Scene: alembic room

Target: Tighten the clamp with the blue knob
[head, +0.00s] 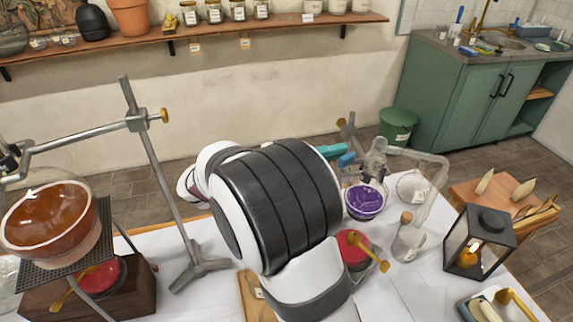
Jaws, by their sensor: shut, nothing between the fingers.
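My arm's thick black-and-white link fills the middle of the head view and hides most of the work area behind it. A teal piece (330,151) sticks out past the link's right side and looks like the end of my gripper, shut and empty. Just right of it and close by is a small blue part (346,159), which looks like the blue knob; I cannot tell whether they touch. The rest of the clamp is hidden.
Glassware (376,158), a purple bowl (364,202), a corked bottle (408,240) and a black lantern (480,242) stand to the right. A red dish (353,250) sits close to my arm. At left, a metal stand (150,150) rises near an orange-brown bowl (48,222).

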